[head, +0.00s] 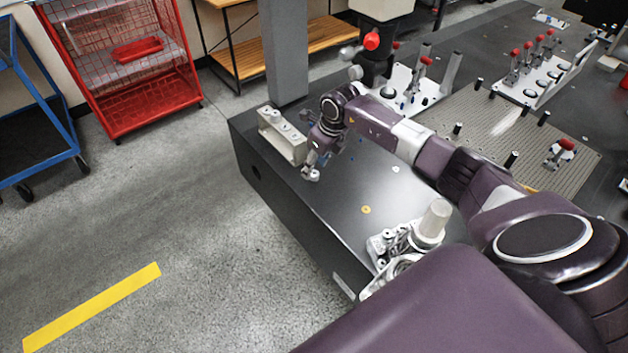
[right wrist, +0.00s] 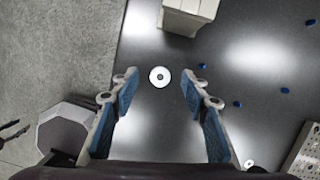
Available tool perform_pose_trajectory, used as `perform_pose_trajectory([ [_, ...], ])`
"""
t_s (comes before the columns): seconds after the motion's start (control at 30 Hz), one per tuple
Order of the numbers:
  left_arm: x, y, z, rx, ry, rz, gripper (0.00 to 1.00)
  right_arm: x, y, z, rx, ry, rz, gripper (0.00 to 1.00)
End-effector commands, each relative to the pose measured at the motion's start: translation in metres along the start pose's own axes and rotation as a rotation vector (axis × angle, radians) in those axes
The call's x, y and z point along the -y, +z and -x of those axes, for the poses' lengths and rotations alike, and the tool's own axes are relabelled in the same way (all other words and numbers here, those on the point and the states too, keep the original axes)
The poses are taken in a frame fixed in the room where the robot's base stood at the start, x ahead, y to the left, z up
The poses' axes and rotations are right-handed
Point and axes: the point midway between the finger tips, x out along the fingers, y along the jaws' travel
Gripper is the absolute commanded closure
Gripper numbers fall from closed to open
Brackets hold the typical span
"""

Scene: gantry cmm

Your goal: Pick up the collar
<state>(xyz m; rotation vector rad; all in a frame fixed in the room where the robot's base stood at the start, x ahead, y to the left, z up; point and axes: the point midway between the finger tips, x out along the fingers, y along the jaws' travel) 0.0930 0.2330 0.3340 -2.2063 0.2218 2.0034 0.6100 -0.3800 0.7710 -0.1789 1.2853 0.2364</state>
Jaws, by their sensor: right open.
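The collar (right wrist: 160,77) looks like a small pale ring with a dark centre, flat on the dark table. In the right wrist view it lies between and a little beyond the fingertips of my right gripper (right wrist: 154,82), apart from both fingers. The gripper is open and empty, with blue pads. In the head view my right gripper (head: 312,168) is over the table's left part, and I cannot make out the collar beneath it.
A pale block (head: 283,136) stands on the table (head: 335,205) beyond the gripper; it also shows in the right wrist view (right wrist: 188,12). A yellow ring (head: 366,209) lies nearer. A metal part with a pale cylinder (head: 435,218) is at the front edge. A perforated plate (head: 480,135) is right.

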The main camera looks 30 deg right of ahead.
Motion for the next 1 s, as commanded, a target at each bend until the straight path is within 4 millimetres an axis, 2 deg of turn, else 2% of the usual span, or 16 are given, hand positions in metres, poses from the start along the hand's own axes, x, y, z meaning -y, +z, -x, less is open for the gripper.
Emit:
perform_pose_trajectory([
  [0.03,-0.001,0.001,-0.012,0.000,0.000,0.000,0.60,0.000,-0.007,-0.016,-0.009,0.002,-0.002,0.58],
  [0.1,0.000,0.001,-0.017,0.000,0.000,0.000,0.60,0.000,-0.006,-0.022,-0.007,0.001,-0.003,0.58],
  [0.5,0.000,0.004,-0.020,0.004,0.000,-0.001,0.60,0.001,-0.005,-0.027,-0.007,0.000,-0.002,0.58],
  [0.8,0.001,0.004,-0.020,0.005,-0.002,-0.003,0.60,0.001,-0.005,-0.027,-0.007,0.000,-0.002,0.91],
  [1.0,0.001,0.005,-0.020,0.006,-0.002,-0.003,0.60,0.001,-0.005,-0.027,-0.007,0.000,-0.002,0.93],
])
